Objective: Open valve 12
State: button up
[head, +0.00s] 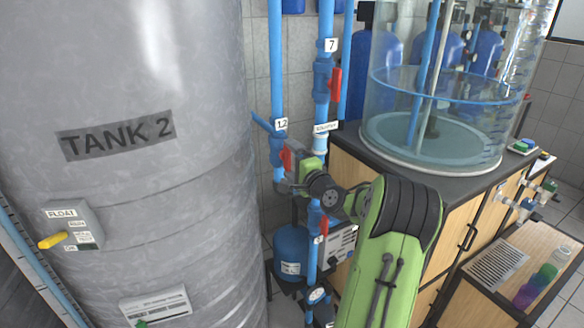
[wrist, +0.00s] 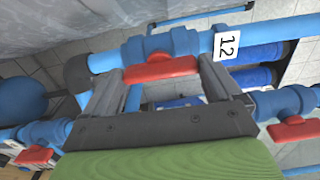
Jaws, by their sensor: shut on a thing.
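Valve 12 has a blue body on a blue pipe, with a red handle (head: 286,158) below its "12" label (head: 281,123) in the head view. In the wrist view the red handle (wrist: 160,70) lies roughly along the pipe, with the valve's blue body (wrist: 160,46) behind it and the label "12" (wrist: 227,45) to the right. My gripper (wrist: 160,77) has one grey finger at each end of the handle and is shut on it. In the head view my gripper (head: 289,177) is at the handle, its fingertips partly hidden.
Tank 2 (head: 120,190) stands close on the left. A parallel pipe carries a valve labelled 7 with a red handle (head: 335,85). A lower red handle (head: 323,226) is below my wrist. A counter (head: 345,135) with a clear cylinder (head: 440,110) is on the right.

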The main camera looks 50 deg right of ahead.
jog(key=shift+n, duration=0.3)
jog(key=o, duration=0.7)
jog(key=shift+o, duration=0.2)
jog(key=shift+s, duration=0.1)
jog(key=b+v, duration=0.2)
jog(key=v, duration=1.3)
jog(key=shift+s+b, duration=0.3)
jog(key=shift+b, duration=0.1)
jog(key=shift+a, duration=0.1)
